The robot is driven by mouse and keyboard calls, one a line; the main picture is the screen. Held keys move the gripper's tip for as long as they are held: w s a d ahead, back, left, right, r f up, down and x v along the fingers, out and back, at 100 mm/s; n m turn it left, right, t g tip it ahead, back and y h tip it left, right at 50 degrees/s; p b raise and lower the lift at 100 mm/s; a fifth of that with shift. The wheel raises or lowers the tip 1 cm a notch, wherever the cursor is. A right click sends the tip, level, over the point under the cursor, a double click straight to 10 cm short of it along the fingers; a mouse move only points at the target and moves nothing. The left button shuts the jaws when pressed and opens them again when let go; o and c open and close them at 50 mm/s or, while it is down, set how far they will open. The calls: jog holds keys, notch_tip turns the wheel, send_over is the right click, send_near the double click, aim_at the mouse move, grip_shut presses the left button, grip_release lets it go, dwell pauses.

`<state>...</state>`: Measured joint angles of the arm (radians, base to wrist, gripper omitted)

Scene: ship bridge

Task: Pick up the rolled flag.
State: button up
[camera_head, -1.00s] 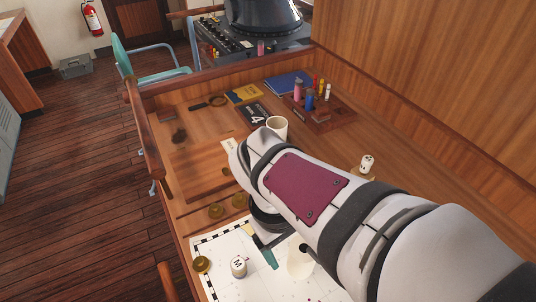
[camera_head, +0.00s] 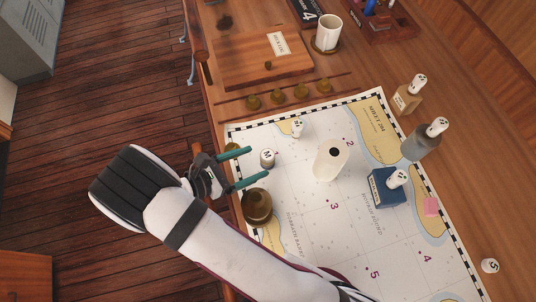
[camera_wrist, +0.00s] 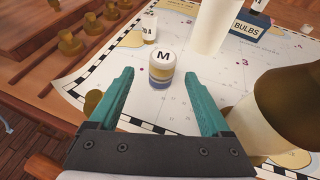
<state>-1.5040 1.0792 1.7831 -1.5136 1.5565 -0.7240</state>
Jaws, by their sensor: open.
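A small upright roll with a white top marked M (camera_head: 267,158) stands on the white chart (camera_head: 300,185); I take it as the rolled flag. In the wrist view the roll (camera_wrist: 161,72) shows yellow and blue bands. My gripper (camera_head: 256,164) has two teal fingers, reaching in from the left edge of the desk. In the wrist view the fingers of my gripper (camera_wrist: 157,82) are spread, one on each side of the roll, apart from it. The roll is at about the fingertips and is not gripped.
A brown round object (camera_head: 257,205) stands close beside the near finger. A white cylinder (camera_head: 331,160) and a blue box (camera_head: 384,187) stand further right. A small white-topped piece (camera_head: 297,128) stands behind the roll. Several brass knobs (camera_head: 278,96) line the desk beyond the chart.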

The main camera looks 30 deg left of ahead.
aim_at(268, 157)
jog(key=x, duration=0.5)
jog(key=shift+w+d+r, duration=0.15)
jog(key=shift+d, duration=0.15)
grip_shut()
